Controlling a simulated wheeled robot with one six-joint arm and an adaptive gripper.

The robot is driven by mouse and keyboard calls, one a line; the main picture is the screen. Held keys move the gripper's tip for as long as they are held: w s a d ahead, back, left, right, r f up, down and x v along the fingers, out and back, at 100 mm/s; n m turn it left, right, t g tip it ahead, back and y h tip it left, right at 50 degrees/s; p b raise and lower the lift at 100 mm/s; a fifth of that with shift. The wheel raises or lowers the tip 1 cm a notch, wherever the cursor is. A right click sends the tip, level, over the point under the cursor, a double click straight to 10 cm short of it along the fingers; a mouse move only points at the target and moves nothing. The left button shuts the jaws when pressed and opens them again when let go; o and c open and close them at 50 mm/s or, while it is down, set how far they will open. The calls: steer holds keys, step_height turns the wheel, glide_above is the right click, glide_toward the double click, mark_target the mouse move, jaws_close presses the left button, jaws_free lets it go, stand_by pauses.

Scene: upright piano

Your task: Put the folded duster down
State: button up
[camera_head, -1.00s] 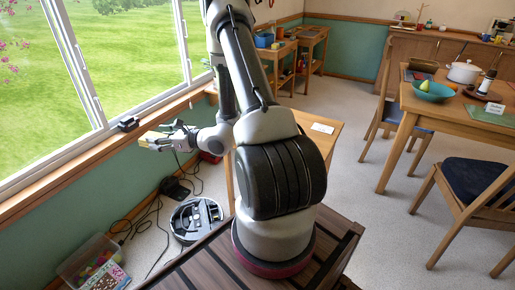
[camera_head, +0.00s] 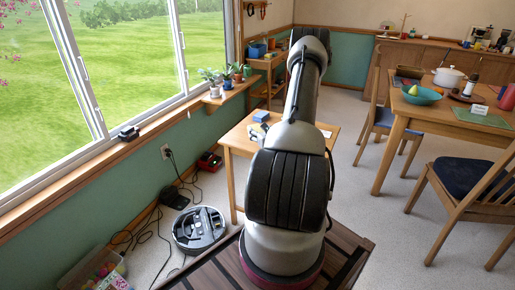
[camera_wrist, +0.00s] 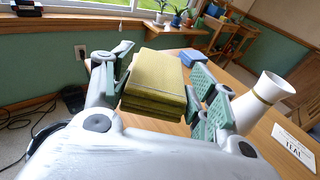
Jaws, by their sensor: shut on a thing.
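The folded duster (camera_wrist: 155,80) is a yellow, layered cloth block in the wrist view. My gripper (camera_wrist: 162,85) is shut on it, with a green-padded finger at each side. The duster is above or in front of a small wooden table (camera_head: 237,141); I cannot tell its height over the top.
A blue object (camera_head: 261,116) lies on the small table and shows past the duster in the wrist view (camera_wrist: 194,57). A white gold-banded vessel (camera_wrist: 262,98) and a lettered card (camera_wrist: 293,147) are to the right.

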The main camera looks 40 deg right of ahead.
step_height(320, 180, down, 8)
steer(key=shift+r, duration=0.25)
steer(key=shift+a+f, duration=0.1)
steer(key=shift+f, duration=0.05)
steer(key=o, duration=1)
